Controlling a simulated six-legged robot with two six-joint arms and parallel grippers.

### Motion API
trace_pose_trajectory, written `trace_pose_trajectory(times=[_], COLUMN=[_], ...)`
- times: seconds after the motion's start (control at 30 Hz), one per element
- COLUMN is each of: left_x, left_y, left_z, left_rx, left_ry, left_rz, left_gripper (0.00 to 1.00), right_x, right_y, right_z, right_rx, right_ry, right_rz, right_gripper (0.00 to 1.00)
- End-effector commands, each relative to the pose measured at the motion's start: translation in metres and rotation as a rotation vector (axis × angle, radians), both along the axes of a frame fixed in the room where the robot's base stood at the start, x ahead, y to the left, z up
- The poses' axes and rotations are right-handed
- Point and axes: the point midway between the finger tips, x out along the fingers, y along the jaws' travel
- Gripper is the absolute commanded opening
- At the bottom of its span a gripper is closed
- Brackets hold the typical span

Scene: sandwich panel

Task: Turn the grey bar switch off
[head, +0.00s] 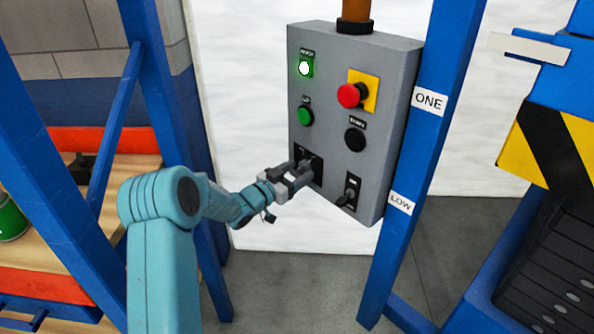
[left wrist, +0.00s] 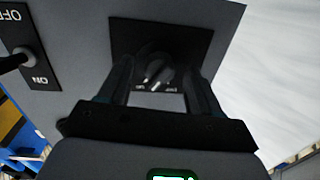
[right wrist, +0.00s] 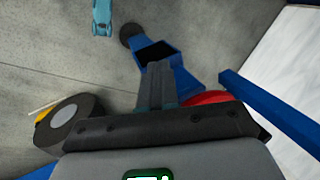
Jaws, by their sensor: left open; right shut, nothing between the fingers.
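The grey bar switch is a rotary knob with a light bar on a black square plate (head: 315,178), low on the left of the grey control box (head: 341,110). In the left wrist view the knob (left wrist: 155,72) shows between the fingers, its bar tilted; small labels below it are too blurred to read. My left gripper (head: 297,170) is open in front of the plate, a finger to each side of the knob in the picture. Contact cannot be told. My right gripper (right wrist: 158,72) is shut and empty, pointing at the floor, away from the box.
A black toggle switch (head: 350,193) with an ON/OFF plate sits right of the knob. Above are a lit green button (head: 305,68), another green button (head: 305,116), a red mushroom button (head: 350,95) and a black button (head: 355,139). A blue post (head: 430,130) stands right of the box.

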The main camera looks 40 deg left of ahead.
Motion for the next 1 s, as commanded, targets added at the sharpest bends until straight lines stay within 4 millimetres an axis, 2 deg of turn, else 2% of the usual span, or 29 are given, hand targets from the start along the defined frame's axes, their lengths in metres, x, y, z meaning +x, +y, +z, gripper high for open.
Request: trace_pose_trajectory(times=[0.3,0.33,0.5,0.77,1.0], left_x=[0.0043,0.0043,0.0041,0.0039,0.0038], left_y=[0.0002,0.0002,0.0002,0.0002,0.0000], left_z=[0.0001,0.0001,0.0001,0.0003,0.0010], left_rx=[0.000,0.000,0.000,-0.016,-0.119], left_ry=[-0.001,-0.001,-0.001,0.001,0.010], left_rz=[0.000,0.000,0.000,0.000,0.001], left_gripper=[0.64,0.60,0.08,0.08,0.08], right_x=[0.0000,0.0000,0.0000,0.0000,0.0000], right_y=[0.0000,0.0000,0.0000,0.0000,0.0001], right_z=[0.0005,0.0005,0.0005,0.0009,0.0031], right_rx=[0.000,0.000,0.000,0.000,0.000], right_ry=[0.000,0.000,0.000,0.000,0.000], right_rz=[0.000,0.000,0.000,0.000,0.000], right_gripper=[0.00,0.00,0.00,0.00,0.00])
